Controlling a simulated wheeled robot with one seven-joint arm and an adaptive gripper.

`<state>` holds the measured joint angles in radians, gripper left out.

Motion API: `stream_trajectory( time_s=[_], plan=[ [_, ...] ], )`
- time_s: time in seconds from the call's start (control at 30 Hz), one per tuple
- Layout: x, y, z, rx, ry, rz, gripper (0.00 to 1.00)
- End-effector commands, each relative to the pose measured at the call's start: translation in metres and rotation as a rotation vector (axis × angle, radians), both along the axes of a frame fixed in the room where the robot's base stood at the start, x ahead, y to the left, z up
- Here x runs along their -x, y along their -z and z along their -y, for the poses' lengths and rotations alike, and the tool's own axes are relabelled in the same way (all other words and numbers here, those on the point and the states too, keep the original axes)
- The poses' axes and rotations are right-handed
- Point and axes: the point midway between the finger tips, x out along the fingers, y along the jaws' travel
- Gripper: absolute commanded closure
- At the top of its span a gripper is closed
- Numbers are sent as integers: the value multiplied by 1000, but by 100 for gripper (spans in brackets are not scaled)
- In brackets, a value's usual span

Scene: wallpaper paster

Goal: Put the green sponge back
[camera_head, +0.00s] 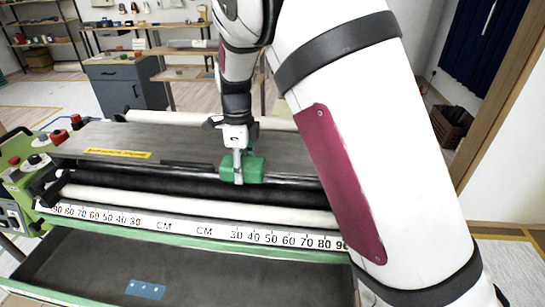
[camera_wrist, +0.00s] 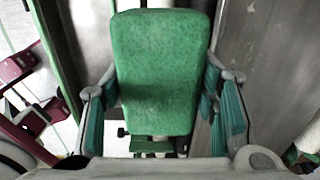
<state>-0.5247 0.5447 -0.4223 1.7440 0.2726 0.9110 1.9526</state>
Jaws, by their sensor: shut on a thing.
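The green sponge (camera_head: 255,168) is a rectangular block held over the machine's black roller in the head view. It also fills the middle of the wrist view (camera_wrist: 160,70). My gripper (camera_head: 238,172) points down and is shut on the sponge; in the wrist view its fingers (camera_wrist: 163,108) with teal pads stand on both sides of it. The wallpaper paster (camera_head: 110,141) lies across the head view, with a grey top plate, rollers and a ruler scale. I cannot tell whether the sponge touches the machine.
An open dark tray (camera_head: 200,275) with a small blue piece (camera_head: 145,290) lies at the front of the machine. Green end housing with red knobs (camera_head: 35,165) stands at the left. A grey cabinet (camera_head: 125,88) and shelves stand behind. My arm hides the machine's right end.

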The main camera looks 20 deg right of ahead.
Motion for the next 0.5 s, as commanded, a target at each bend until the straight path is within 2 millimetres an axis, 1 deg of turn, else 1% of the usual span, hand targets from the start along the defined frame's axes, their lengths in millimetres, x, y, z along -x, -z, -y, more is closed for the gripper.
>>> stream_trajectory(
  time_s=[0.5],
  plan=[
    [-81, 12, 83, 1, 3, 1, 75]
  ],
)
